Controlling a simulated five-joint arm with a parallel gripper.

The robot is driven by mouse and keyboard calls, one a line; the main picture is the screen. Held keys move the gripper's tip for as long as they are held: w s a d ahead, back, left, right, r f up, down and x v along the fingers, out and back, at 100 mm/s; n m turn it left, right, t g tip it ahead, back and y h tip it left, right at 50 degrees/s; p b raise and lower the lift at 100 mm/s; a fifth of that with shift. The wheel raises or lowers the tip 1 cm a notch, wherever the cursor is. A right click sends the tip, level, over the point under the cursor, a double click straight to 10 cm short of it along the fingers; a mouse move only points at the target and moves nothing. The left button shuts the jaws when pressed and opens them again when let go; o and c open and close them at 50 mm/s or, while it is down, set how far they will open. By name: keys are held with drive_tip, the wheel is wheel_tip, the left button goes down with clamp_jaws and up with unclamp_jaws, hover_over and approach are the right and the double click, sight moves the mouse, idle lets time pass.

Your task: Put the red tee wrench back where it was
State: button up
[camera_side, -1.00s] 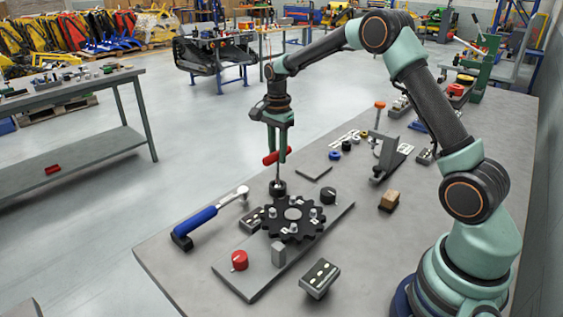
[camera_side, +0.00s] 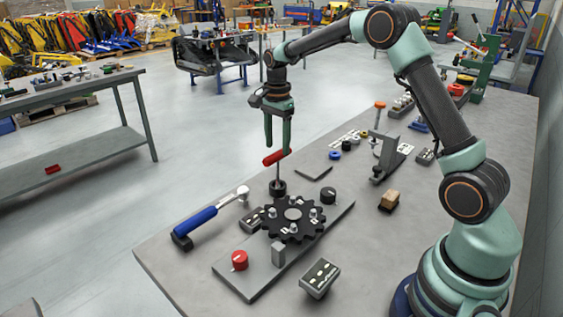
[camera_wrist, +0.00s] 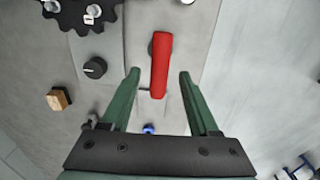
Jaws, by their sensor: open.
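In the wrist view the red handle (camera_wrist: 161,66) lies between the two open fingers (camera_wrist: 158,72), with a gap on each side. The lower end of the shaft is hidden in the holder.
A black gear (camera_side: 293,214) with several bolts lies on the grey plate (camera_side: 250,276). A red knob (camera_side: 240,260), a black knob (camera_side: 328,195) and a blue-handled ratchet wrench (camera_side: 196,221) are nearby. An orange-topped tool (camera_side: 380,105) stands at the right.

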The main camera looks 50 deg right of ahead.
wheel_tip(320, 180, up, 9)
drive_tip(key=s+a+r+n+t, duration=0.3)
drive_tip(key=s+a+r+n, duration=0.3)
drive_tip(key=s+n, duration=0.25)
drive_tip(key=s+a+f+n+t, duration=0.1)
drive_tip(key=s+a+f+n, duration=0.1)
drive_tip(key=s+n, duration=0.2)
drive_tip(key=s+a+f+n+t, duration=0.1)
drive_tip(key=s+a+f+n, duration=0.1)
drive_tip(key=s+n, duration=0.3)
drive_tip(key=s, duration=0.3)
drive_tip(key=shift+s+t, duration=0.25)
drive_tip(key=shift+t, duration=0.05)
drive_tip(key=shift+n, duration=0.25)
